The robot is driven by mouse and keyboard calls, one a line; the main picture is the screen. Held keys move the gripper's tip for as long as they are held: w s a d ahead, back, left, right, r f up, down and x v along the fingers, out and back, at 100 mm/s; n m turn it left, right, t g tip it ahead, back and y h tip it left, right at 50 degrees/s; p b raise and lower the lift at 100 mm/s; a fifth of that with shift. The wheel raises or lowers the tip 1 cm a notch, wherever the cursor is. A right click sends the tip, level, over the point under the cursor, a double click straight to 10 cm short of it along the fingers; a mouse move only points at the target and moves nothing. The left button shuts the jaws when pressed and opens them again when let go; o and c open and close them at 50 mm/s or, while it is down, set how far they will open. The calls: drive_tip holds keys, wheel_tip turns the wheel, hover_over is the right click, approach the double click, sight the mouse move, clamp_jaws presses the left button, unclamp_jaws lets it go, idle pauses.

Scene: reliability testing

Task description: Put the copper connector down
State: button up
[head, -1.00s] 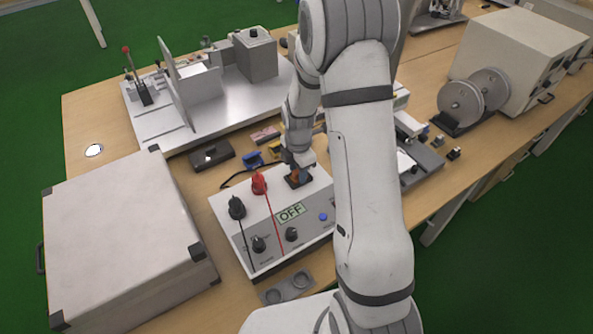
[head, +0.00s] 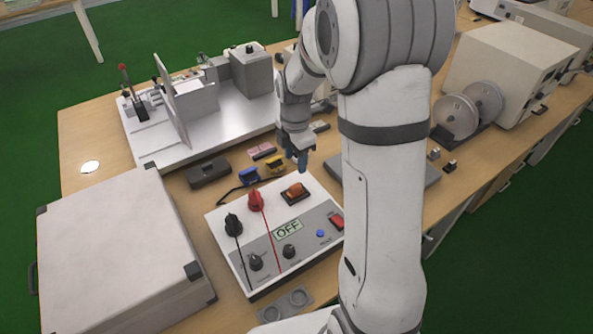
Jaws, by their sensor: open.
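A copper-orange piece (head: 295,191) sits in a dark square base on top of the white control box (head: 225,262), near its back edge. It looks like the copper connector, but it is too small to tell for sure from a switch. My gripper (head: 302,162), with blue fingertips, points down just above and behind this piece, apart from it. It is open, and I see nothing between the fingers.
The box also carries black and red knobs, a red switch (head: 337,221) and an "OFF" display (head: 288,229). A large grey case (head: 115,255) stands at left. A metal platform (head: 160,140) with a vise-like device lies behind.

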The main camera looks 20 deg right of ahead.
drive_tip(key=s+r+m+t, duration=0.1)
drive_tip(key=s+r+m, duration=0.5)
drive_tip(key=s+m, duration=0.4)
drive_tip(key=s+r+m+t, duration=0.2)
drive_tip(key=s+r+m, duration=0.4)
drive_tip(key=s+m, duration=0.5)
drive_tip(key=shift+s+a, duration=0.15)
drive_tip(key=shift+a, duration=0.1)
